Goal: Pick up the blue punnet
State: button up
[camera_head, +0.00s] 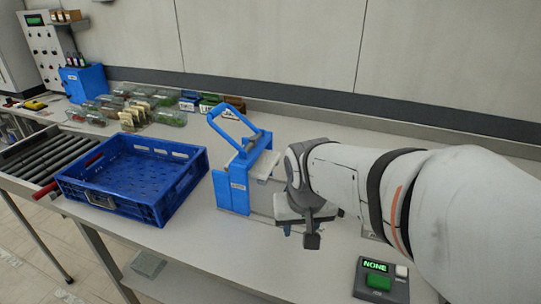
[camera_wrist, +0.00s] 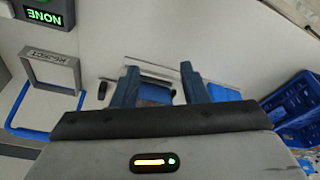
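Several small containers stand at the back of the table in the head view. I cannot tell for sure which is the blue punnet. My gripper (camera_head: 300,232) points down over the table front, right of the blue lever stand (camera_head: 232,190) and far from these containers. In the wrist view my gripper (camera_wrist: 160,80) has its two blue fingers apart, with nothing held between them. A blue patch shows beyond the fingers.
An empty blue crate (camera_head: 185,190) stands at the left, by the roller conveyor (camera_head: 45,155). Clear punnets (camera_head: 170,118) fill the back left. A button box reading NONE (camera_head: 381,280) is at front right. The wrist view shows a grey REJECT frame (camera_wrist: 50,70).

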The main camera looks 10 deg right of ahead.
jog(key=w+d+m+p, duration=0.1)
jog(key=w+d, duration=0.1)
jog(key=w, duration=0.4)
jog(key=w+d+m+h+p, duration=0.1)
jog(key=w+d+m+p, duration=0.1)
jog(key=w, duration=0.4)
jog(key=w+d+m+p, duration=0.2)
jog(key=w+d, duration=0.2)
jog(key=w, duration=0.2)
jog(key=shift+f+t+h, duration=0.2)
jog(key=shift+t+h, duration=0.1)
jog(key=shift+p+x, duration=0.55)
jog(key=shift+x, duration=2.15)
jog(key=shift+s+a, duration=0.1)
jog(key=shift+a, duration=0.05)
jog(key=shift+c, duration=0.2)
grip_shut()
